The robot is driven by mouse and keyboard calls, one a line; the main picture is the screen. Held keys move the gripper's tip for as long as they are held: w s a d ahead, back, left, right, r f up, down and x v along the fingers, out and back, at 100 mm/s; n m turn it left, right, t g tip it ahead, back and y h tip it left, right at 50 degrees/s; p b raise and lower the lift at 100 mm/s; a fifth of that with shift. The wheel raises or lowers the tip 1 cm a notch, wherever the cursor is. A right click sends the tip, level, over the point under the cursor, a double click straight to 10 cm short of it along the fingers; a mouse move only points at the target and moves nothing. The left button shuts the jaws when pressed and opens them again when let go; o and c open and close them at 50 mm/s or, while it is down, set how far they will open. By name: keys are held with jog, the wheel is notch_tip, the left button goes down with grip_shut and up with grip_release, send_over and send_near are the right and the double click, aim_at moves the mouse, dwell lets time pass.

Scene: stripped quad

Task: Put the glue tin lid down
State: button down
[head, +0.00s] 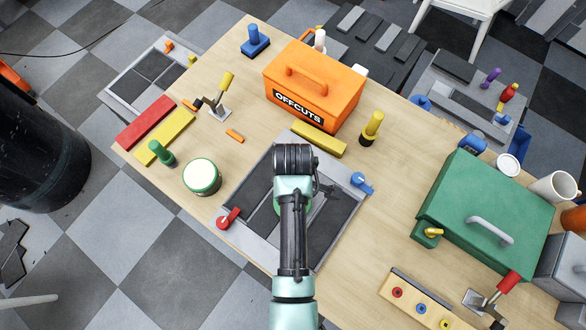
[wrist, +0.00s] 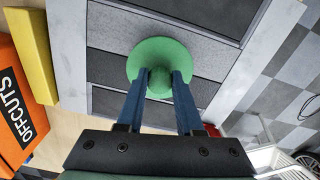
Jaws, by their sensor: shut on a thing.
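The glue tin lid (wrist: 160,52) is a round green disc with a round knob in its middle. My gripper (wrist: 160,84) has its two blue fingers shut on that knob, in the wrist view. The lid is over a grey-framed tray (wrist: 68,75) with dark panels; I cannot tell how high. An open green tin (head: 202,178) with a pale top, which looks like the glue tin, stands on the table left of the tray.
The orange OFFCUTS box (head: 313,85) and a yellow bar (head: 319,140) lie beyond the tray. A red-handled clamp (head: 228,218) and a blue one (head: 361,182) sit at its edges. A green box (head: 485,215) stands right. Bare wood (head: 225,150) shows between tin and tray.

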jog(key=shift+f, duration=0.45)
jog(key=shift+f, duration=0.2)
jog(key=c, duration=0.6)
grip_release()
jog(key=shift+o, duration=0.2)
